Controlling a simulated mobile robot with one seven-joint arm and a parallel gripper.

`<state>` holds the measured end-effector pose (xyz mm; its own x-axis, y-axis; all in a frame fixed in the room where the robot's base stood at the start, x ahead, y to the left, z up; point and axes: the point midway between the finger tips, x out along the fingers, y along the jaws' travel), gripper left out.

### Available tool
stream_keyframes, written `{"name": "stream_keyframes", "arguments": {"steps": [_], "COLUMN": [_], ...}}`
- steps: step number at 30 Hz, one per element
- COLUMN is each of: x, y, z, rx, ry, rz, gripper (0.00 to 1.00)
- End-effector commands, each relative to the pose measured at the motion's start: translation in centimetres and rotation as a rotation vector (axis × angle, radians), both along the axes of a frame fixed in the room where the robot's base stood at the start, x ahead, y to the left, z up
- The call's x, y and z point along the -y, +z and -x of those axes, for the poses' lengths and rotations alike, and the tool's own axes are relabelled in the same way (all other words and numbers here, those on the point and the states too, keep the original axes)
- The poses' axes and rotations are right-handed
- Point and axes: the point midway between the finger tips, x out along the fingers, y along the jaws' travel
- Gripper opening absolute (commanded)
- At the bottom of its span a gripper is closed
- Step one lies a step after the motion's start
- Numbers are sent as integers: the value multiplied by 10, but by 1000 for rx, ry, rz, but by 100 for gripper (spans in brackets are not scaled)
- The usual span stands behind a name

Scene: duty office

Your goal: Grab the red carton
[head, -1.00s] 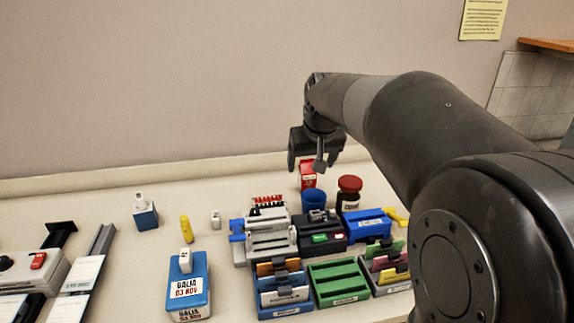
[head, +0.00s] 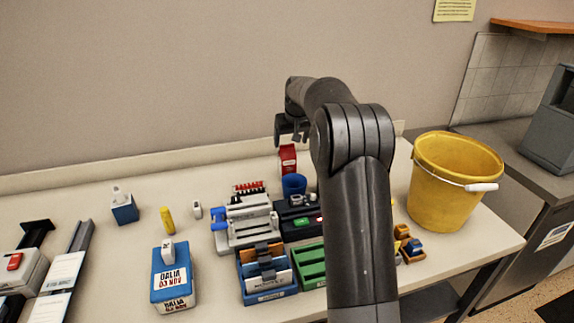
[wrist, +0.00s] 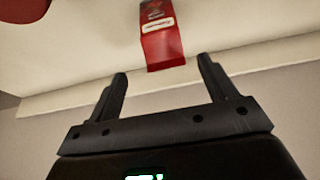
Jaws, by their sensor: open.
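The red carton (head: 288,158) stands at the back of the table near the wall, behind a blue cup. It has a pale label, and it also shows in the wrist view (wrist: 162,47) at the top centre. My gripper (head: 292,138) is at the carton's top end in the head view, and I cannot tell the exact gap there. In the wrist view my gripper (wrist: 162,82) is open, with its two fingers apart. The carton's end lies just beyond the fingertips and between their lines, with nothing held.
The blue cup (head: 294,185) stands just in front of the carton. A red round lid (wrist: 22,8) shows at the wrist view's top left. Card trays (head: 265,275) and a white device (head: 246,222) crowd the front. A yellow bucket (head: 440,195) stands at right.

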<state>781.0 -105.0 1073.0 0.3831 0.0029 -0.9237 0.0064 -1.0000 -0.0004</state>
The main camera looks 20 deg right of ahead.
Motion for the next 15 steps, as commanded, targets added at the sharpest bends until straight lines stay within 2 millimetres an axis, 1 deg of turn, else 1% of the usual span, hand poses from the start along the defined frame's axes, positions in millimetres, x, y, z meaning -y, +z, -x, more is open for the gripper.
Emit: {"name": "stream_keyframes", "arguments": {"steps": [1,6,13,15], "x": [-1,-1,-2,-4], "y": [-8,-34,-51,-59], "z": [-2,-13,-19,-20], "rx": [-3,-3,-2,-2], "ry": [0,1,1,2], "rz": [-1,0,0,1], "gripper": [77,77,77,77]}}
